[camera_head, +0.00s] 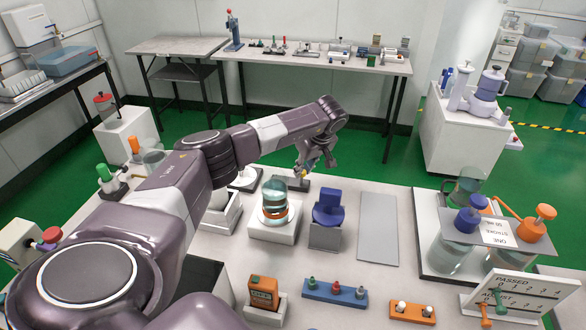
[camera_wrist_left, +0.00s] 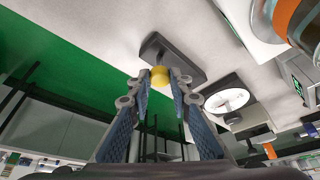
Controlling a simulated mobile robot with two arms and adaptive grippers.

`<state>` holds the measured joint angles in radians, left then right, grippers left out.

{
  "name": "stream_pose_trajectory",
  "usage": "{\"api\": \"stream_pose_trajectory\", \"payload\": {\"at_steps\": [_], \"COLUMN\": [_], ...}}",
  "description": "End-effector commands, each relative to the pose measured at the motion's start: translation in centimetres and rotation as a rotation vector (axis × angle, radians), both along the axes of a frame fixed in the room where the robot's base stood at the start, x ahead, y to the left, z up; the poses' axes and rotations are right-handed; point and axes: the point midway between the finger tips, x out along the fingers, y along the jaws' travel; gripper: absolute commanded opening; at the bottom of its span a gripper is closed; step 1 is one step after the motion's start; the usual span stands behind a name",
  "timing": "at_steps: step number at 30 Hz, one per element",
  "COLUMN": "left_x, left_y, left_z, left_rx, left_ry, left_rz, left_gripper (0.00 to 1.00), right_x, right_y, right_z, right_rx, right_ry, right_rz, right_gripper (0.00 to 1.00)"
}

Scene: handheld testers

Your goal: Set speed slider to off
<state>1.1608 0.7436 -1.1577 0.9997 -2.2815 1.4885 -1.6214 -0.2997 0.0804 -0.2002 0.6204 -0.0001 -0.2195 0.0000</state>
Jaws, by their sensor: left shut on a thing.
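A yellow knob (camera_wrist_left: 160,77) stands on a dark base (camera_wrist_left: 172,52) on the white bench, near its far edge. It is likely the slider's handle, but no speed or off marking can be read. In the head view, the dark base (camera_head: 291,184) shows under my left gripper (camera_head: 303,172), which reaches down from the end of the arm. In the left wrist view, the fingers of my left gripper (camera_wrist_left: 160,84) are closed on the yellow knob from both sides. The fingers partly hide the knob's lower part. My right gripper is not in view.
A glass jar with an orange band (camera_head: 274,203) and a blue device (camera_head: 328,207) stand just in front of the gripper. A round white dial (camera_wrist_left: 226,99) is beside the base. A bare grey plate (camera_head: 378,230) lies to the right. The orange tester (camera_head: 263,291) is nearer.

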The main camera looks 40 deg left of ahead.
Motion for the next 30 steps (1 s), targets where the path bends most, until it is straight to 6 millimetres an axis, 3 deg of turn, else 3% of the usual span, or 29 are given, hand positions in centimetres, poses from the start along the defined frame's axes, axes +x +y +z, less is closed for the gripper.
{"api": "stream_pose_trajectory", "payload": {"at_steps": [8,9,14,23,30], "left_x": [0.3,0.3,0.3,0.2,0.0], "left_y": [-0.6,-0.6,-0.6,-0.5,-1.7], "left_z": [0.1,0.1,0.1,0.2,3.4], "left_rx": [-0.004,-0.004,-0.003,0.0,0.0], "left_ry": [-0.003,-0.003,-0.003,-0.001,-0.006], "left_rz": [-0.003,-0.004,-0.002,-0.002,-0.003], "left_gripper": [0.0,0.21,0.37,0.37,0.37], "right_x": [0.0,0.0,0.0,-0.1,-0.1], "right_y": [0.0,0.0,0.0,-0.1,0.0], "right_z": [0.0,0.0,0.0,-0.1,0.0], "right_rx": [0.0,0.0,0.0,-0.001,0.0], "right_ry": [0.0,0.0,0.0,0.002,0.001], "right_rz": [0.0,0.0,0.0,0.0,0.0], "right_gripper": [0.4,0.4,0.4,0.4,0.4]}}
